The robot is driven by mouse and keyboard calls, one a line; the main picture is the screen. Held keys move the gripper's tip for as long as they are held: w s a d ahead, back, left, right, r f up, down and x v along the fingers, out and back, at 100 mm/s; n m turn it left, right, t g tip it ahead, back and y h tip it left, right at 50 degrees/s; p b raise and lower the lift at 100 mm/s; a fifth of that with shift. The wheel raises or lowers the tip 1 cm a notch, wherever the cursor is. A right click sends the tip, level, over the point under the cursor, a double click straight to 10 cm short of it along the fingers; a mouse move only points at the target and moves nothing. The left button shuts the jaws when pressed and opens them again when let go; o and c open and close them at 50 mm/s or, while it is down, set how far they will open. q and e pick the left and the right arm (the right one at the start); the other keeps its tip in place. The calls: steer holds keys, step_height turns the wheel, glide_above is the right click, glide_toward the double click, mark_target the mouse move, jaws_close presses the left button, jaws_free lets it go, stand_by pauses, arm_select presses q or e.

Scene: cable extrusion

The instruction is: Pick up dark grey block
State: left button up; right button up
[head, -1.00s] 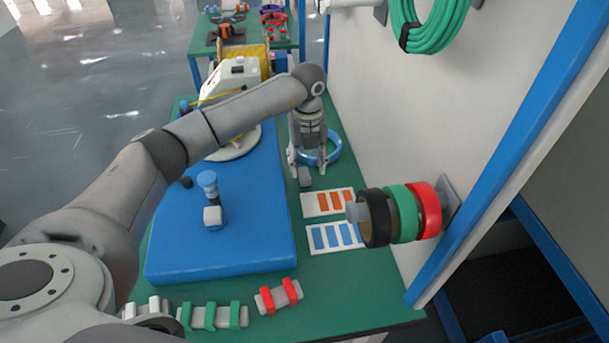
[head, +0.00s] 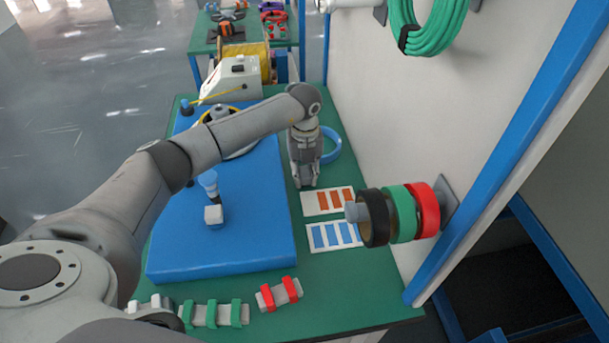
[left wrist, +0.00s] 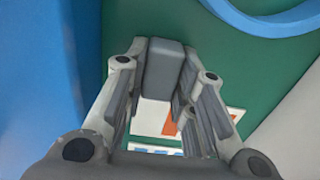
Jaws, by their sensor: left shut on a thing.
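The dark grey block (left wrist: 163,72) shows in the left wrist view between the two fingers of my left gripper (left wrist: 165,95). The fingers are shut on it, one on each side. In the head view my left gripper (head: 306,183) points down over the green table, beside the blue platform and just behind the white card with orange bars. There the fingers mostly hide the block. I cannot tell whether the block touches the table. My right gripper is not in view.
The blue platform (head: 250,240) lies left of the gripper. A blue ring (head: 331,147) is close behind it. White cards with orange (head: 310,203) and blue bars (head: 315,248) lie in front. A peg with black, green and red rings (head: 402,215) juts from the white wall at right.

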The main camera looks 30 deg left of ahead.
mark_target(305, 172)
arm_select(q)
steer(key=shift+r, duration=0.15)
steer(key=shift+c, duration=0.3)
steer(key=shift+r, duration=0.25)
step_height(305, 172, up, 2)
steer(key=shift+r+b, duration=0.1)
steer(key=shift+b, duration=0.3)
steer(key=s+a+r+b, duration=0.2)
steer(key=s+a+r, duration=0.7)
steer(key=a+r, duration=0.1)
steer(key=shift+a, duration=0.45)
